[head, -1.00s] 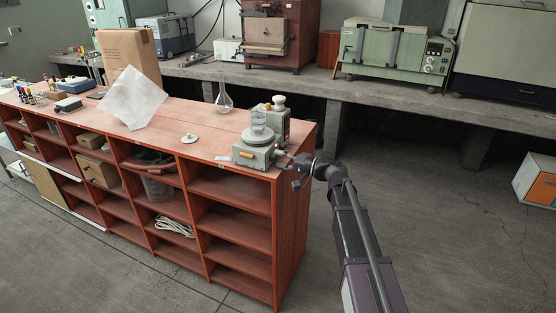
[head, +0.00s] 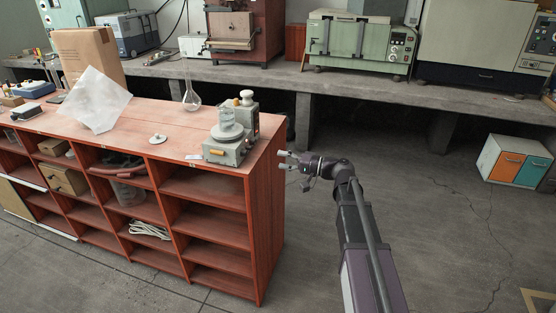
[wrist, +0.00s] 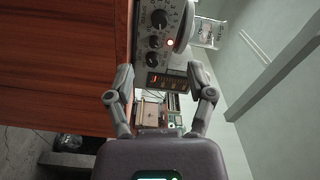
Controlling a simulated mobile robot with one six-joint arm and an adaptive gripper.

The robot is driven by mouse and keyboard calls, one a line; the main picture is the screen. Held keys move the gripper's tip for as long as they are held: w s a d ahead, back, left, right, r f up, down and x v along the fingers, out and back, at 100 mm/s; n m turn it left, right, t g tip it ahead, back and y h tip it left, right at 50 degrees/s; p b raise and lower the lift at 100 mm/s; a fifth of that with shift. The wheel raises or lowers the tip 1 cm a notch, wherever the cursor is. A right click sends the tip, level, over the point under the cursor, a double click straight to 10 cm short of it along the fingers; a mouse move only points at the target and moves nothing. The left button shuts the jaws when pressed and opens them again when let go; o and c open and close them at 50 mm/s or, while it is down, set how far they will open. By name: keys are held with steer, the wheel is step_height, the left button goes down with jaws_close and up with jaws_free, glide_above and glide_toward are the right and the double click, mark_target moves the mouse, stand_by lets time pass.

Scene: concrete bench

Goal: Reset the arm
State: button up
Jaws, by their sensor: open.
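My gripper (head: 284,160) is at the end of my arm, just off the right end of the red wooden shelf unit (head: 268,225). Its fingers are apart and nothing is between them. It points left toward the grey stirrer device (head: 228,152) on the unit's top, with a gap between them. A glass beaker (head: 227,118) stands on the device's round plate. In the wrist view, my open gripper (wrist: 163,88) has the device's knobbed panel (wrist: 158,35) beyond its fingers, with a small red light lit.
A glass flask (head: 191,92), a small white lid-like disc (head: 158,139), a translucent sheet (head: 97,100) and a cardboard box (head: 90,58) are on the unit. A concrete bench (head: 290,78) with ovens runs behind. The floor right of the unit is open, with a small cabinet (head: 512,160) beyond.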

steer(key=shift+s+f, duration=0.1)
stand_by(0.3)
steer(key=s+f+n+g+h, duration=0.1)
steer(key=s+f+g+h, duration=0.3)
steer(key=s+f+h, duration=0.5)
steer(key=s+d+f+g+h, duration=0.2)
steer(key=s+d+f+h, duration=0.65)
steer(key=s+d, duration=0.4)
step_height(320, 180, up, 17)
steer(key=p, duration=1.7)
steer(key=shift+a+p, duration=0.35)
steer(key=shift+a, duration=0.05)
steer(key=shift+s+f+y, duration=0.1)
steer(key=shift+y, duration=0.15)
stand_by(0.4)
stand_by(0.9)
